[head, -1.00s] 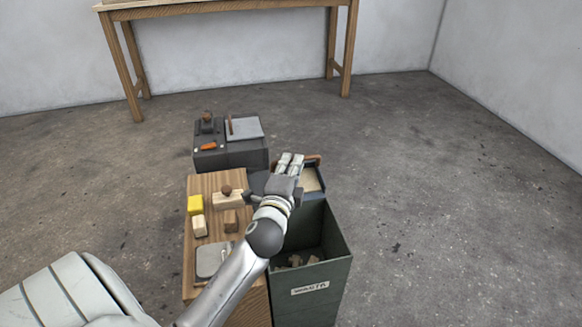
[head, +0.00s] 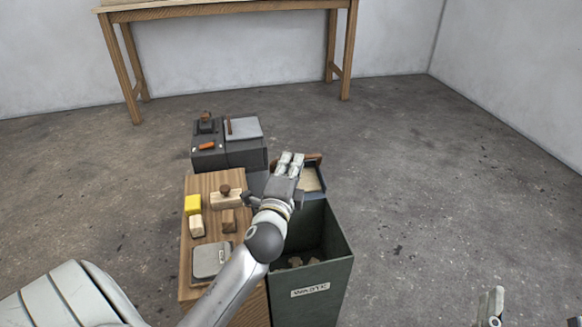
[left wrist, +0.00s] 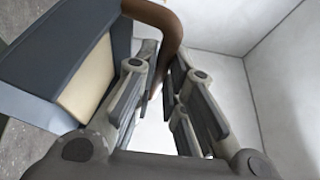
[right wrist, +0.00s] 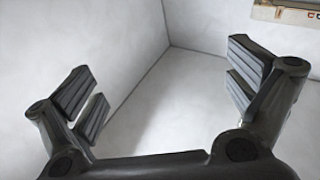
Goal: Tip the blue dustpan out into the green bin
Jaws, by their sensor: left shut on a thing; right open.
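The blue dustpan (head: 313,193) is partly hidden behind my left gripper in the head view, at the far edge of the bin. Its dark blue body (left wrist: 50,55) fills the upper left of the left wrist view, with a pale tan load in it. My left gripper (head: 291,158) is shut on the dustpan's brown handle (left wrist: 163,25). The green bin (head: 335,262), dark and labelled as waste, stands open just nearer than the dustpan, with several wood scraps inside. My right gripper (head: 490,305) is open and empty at the lower right, also in its wrist view (right wrist: 165,85).
A tall table (head: 225,13) is at the back wall. The floor at right is clear.

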